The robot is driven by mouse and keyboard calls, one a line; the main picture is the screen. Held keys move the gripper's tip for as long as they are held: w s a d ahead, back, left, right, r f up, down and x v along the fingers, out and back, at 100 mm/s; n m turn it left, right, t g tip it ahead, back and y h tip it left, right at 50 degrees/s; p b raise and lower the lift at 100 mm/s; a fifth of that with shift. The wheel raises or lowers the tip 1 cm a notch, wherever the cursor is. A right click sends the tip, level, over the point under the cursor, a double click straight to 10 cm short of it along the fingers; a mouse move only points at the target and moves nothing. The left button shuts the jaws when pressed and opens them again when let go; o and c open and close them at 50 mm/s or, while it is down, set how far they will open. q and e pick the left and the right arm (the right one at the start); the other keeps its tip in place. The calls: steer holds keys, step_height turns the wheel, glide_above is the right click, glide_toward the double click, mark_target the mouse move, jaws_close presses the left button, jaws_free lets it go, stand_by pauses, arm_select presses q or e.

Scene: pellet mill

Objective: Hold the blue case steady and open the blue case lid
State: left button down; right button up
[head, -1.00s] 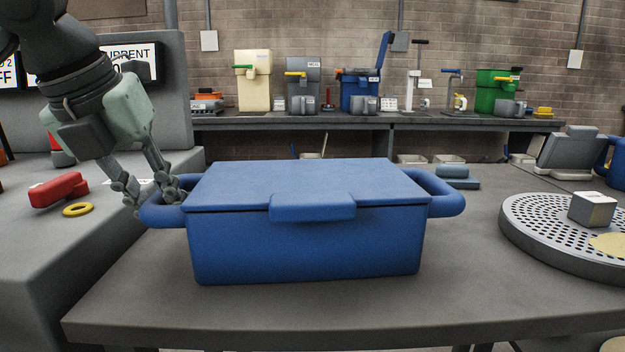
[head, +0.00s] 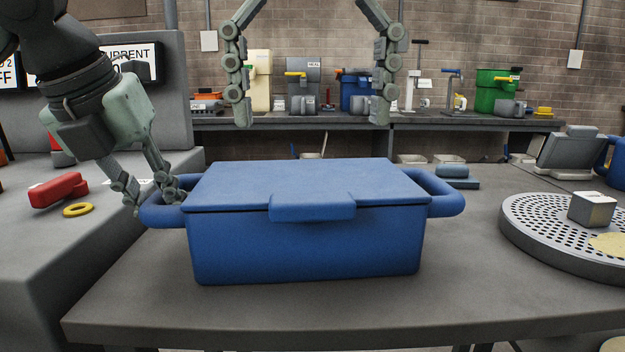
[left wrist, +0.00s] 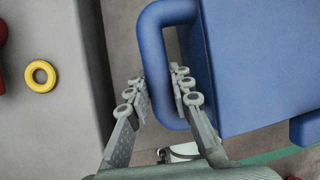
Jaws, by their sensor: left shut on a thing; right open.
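The blue case (head: 305,250) stands on the grey table with its blue lid (head: 300,178) closed. A latch-like tab (head: 312,207) hangs at the middle of the lid's front edge. My left gripper (head: 155,203) is shut on the case's left handle (head: 165,217). In the left wrist view, the fingers (left wrist: 158,92) lie on both sides of that handle (left wrist: 155,60). My right gripper (head: 312,118) is open and empty, above and behind the lid in the picture, with its fingers pointing down and spread wide. It does not touch the case.
A perforated round tray (head: 540,235) with a small grey box (head: 592,209) is at the right. A red object (head: 58,190) and a yellow ring (head: 78,210) lie on the left counter. Bare table (head: 300,305) shows in front of the case.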

mark_target(312, 196)
step_height(312, 196, down, 7)
stand_by(0.3)
steer(key=c, duration=1.7)
steer(key=shift+r, duration=0.1)
steer(key=shift+r, duration=0.1)
